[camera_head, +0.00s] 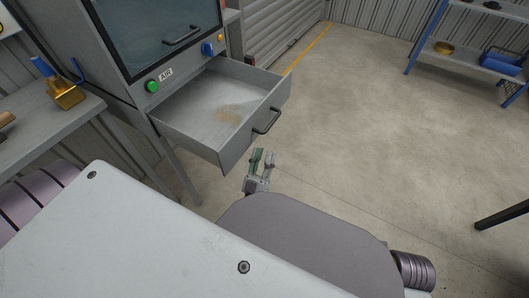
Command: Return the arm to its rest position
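My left gripper (263,157) shows just beyond the front edge of my own body, below the open drawer (187,143) in the picture. Its two fingers point up the picture with a gap between them, and nothing shows between them. It looks apart from the drawer's dark handle (267,122). Most of the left arm is hidden behind my body. My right gripper is not in view.
The grey drawer sticks out of a cabinet (118,78) with a glass door; it holds only a brownish patch. A blue-framed shelf (470,55) stands at far right. The middle floor is clear.

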